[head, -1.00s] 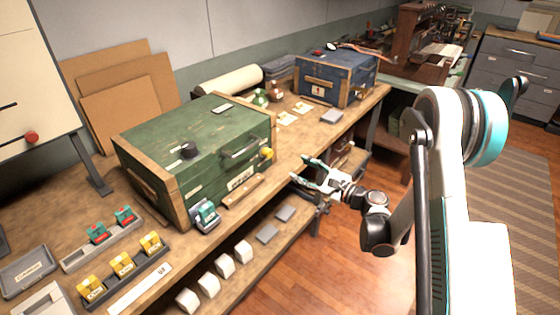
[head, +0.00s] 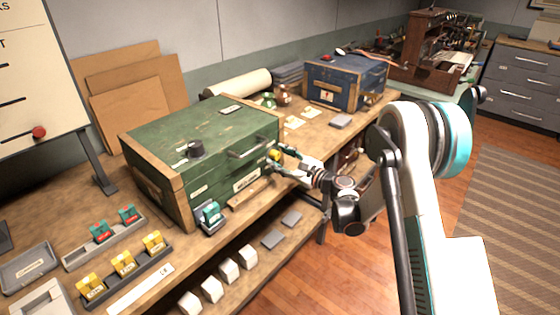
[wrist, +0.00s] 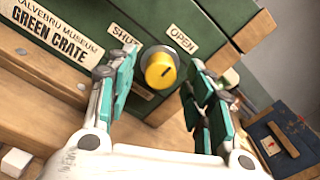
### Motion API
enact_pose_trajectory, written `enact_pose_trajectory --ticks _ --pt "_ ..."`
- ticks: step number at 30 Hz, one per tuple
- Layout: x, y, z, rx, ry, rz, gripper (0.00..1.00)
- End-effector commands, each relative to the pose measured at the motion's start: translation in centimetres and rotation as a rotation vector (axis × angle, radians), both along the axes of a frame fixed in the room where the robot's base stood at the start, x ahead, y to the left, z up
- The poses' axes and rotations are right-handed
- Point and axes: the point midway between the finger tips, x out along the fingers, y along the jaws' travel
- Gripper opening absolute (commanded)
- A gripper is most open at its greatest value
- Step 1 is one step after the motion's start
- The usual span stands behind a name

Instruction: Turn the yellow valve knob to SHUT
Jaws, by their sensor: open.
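The yellow valve knob (wrist: 161,70) is on the front of the green crate (wrist: 225,15), near its right end. In the head view the knob (head: 274,155) is partly covered by my gripper (head: 274,164). My gripper is open, its teal-padded fingers (wrist: 160,90) on either side of the knob. In the wrist view there are gaps between the fingers and the knob, and nothing is held.
A teal-tagged item (head: 210,215) stands at the crate's front corner. Trays with yellow and teal pieces (head: 124,262) lie at the left. A blue crate (head: 345,82) stands farther along the bench.

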Motion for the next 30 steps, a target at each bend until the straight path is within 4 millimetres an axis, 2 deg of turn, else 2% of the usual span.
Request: enact_pose_trajectory --ticks 10,11,15,17,30 --pt "0.3 0.39 0.05 0.0 0.0 0.0 0.48" --pt "0.3 0.39 0.05 0.0 0.0 0.0 0.45" --pt "0.29 0.37 0.04 0.0 0.0 0.0 0.14" --pt "0.29 0.37 0.04 0.0 0.0 0.0 0.03" --pt "0.28 0.37 0.01 -0.039 -0.049 0.0 0.03"
